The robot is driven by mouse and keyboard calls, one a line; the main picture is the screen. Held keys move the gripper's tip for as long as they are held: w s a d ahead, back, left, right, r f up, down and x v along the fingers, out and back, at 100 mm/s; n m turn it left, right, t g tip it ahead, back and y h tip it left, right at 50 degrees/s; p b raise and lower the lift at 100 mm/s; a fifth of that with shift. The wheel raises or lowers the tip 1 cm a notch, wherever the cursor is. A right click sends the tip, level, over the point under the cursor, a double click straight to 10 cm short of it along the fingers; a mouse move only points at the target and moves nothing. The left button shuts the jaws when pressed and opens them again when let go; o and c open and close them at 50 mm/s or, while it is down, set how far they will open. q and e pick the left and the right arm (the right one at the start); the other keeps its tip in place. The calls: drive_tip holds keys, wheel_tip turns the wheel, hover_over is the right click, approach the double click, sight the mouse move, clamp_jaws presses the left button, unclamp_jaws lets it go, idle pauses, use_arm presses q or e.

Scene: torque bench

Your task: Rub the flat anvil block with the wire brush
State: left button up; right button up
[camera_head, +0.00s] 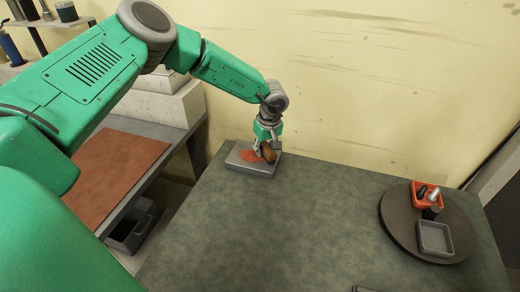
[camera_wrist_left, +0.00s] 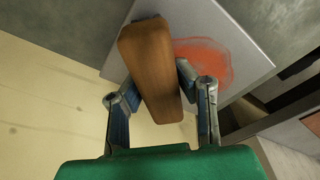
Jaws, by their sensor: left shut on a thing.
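The flat anvil block (camera_head: 250,172) is a grey slab at the back left corner of the table, with a reddish-orange patch on its top. The block also shows in the left wrist view (camera_wrist_left: 238,30), patch and all. My left gripper (camera_head: 265,153) is shut on the wire brush (camera_head: 269,153), over the block. In the left wrist view the brush (camera_wrist_left: 150,65) shows its brown wooden back between the fingers (camera_wrist_left: 155,90). The bristles are hidden, so I cannot tell whether they touch the block. My right gripper is not in view.
A dark round turntable (camera_head: 400,236) at the table's right carries an orange bin (camera_head: 417,200) with small items and a grey tray (camera_head: 435,238). The green-grey table (camera_head: 290,225) is clear in the middle. A wall stands close behind the block. A lower bench with a brown mat (camera_head: 118,165) is at left.

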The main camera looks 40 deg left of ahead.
use_arm(q)
drive_tip(key=shift+w+d+f, duration=0.1)
drive_tip(key=shift+w+d, duration=0.05)
drive_tip(key=shift+d, duration=0.4)
drive_tip(key=shift+w+d, duration=0.1)
drive_tip(key=shift+d, duration=0.45)
drive_tip(key=shift+r+p, duration=2.15)
drive_tip(key=shift+r, duration=0.9)
wheel_tip(320, 180, up, 3)
drive_tip(key=p, duration=0.2)
drive_tip(key=shift+r+p, duration=0.1)
drive_tip(key=shift+p, duration=0.25)
drive_tip(key=shift+w, duration=0.1)
drive_tip(key=shift+a, duration=0.15)
